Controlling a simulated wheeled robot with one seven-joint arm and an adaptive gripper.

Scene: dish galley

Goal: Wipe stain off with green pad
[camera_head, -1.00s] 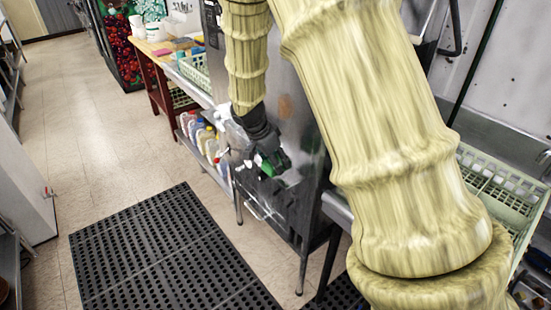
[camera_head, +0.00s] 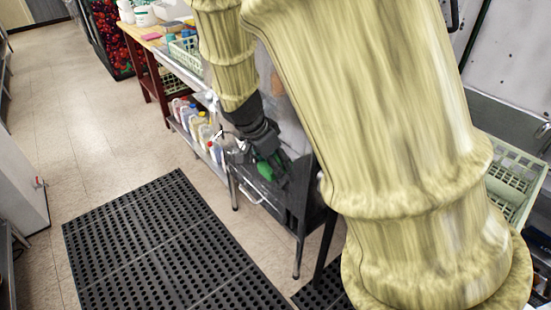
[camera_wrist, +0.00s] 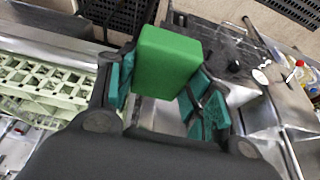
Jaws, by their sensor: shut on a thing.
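The green pad (camera_wrist: 166,62) is a thick green block held between the teal-padded fingers of my gripper (camera_wrist: 168,88) in the wrist view. In the head view the pad (camera_head: 266,171) shows as a small green patch at the end of my gripper (camera_head: 262,158), in front of the dark lower part of a steel machine (camera_head: 290,185). An orange-brown stain (camera_head: 277,84) shows faintly on the steel panel above the gripper, partly hidden by my arm. I cannot tell whether the pad touches any surface.
A shelf with several bottles (camera_head: 197,125) stands left of the machine, under a counter with a pale green rack (camera_head: 187,52). A black perforated mat (camera_head: 165,245) lies on the floor. Another pale green rack (camera_head: 513,180) is at the right. The tiled floor at left is clear.

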